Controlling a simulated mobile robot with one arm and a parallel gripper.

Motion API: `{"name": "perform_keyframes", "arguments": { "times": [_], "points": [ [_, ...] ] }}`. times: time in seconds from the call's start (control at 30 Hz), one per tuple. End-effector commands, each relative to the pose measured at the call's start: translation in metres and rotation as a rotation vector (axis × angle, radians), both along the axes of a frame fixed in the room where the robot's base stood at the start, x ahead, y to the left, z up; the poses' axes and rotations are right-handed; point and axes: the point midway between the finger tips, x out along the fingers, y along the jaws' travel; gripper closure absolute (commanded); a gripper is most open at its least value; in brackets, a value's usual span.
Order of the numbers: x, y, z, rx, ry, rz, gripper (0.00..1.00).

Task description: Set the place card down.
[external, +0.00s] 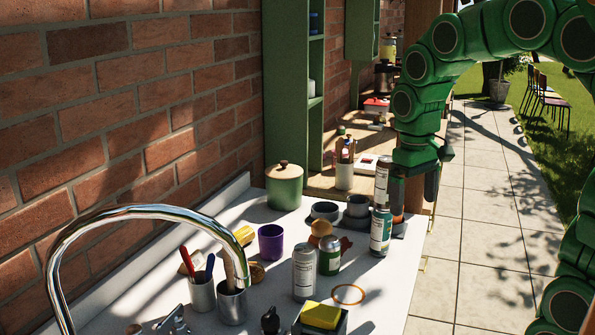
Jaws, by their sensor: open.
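My green arm reaches in from the upper right, and my gripper (414,192) points down over the right edge of the white counter. Its dark fingers are apart, and I see nothing held between them. One finger is close beside a tall can (381,182); I cannot tell whether they touch. I cannot make out a place card with certainty. A small white and red flat item (367,163) lies on the wooden surface behind the gripper, but it is too small to identify.
A second can (380,233) stands below the gripper. More cans (304,272), a purple cup (271,242), a lidded green pot (284,186) and a yellow sponge (321,315) crowd the white counter (228,228). A chrome tap (140,212) arches in front. A green shelf (288,100) stands behind.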

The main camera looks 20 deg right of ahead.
Motion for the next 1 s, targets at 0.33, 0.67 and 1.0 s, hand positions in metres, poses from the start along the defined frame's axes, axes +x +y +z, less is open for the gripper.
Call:
{"name": "perform_keyframes", "arguments": {
  "times": [0.33, 0.67, 1.0],
  "points": [
    [-0.092, -0.036, -0.017, 0.003, 0.041, -0.088, 0.01],
    [-0.171, -0.056, -0.038, 0.0, 0.07, -0.156, 0.01],
    [-0.199, -0.059, -0.05, 0.003, 0.087, -0.176, 0.01]
  ]
}}
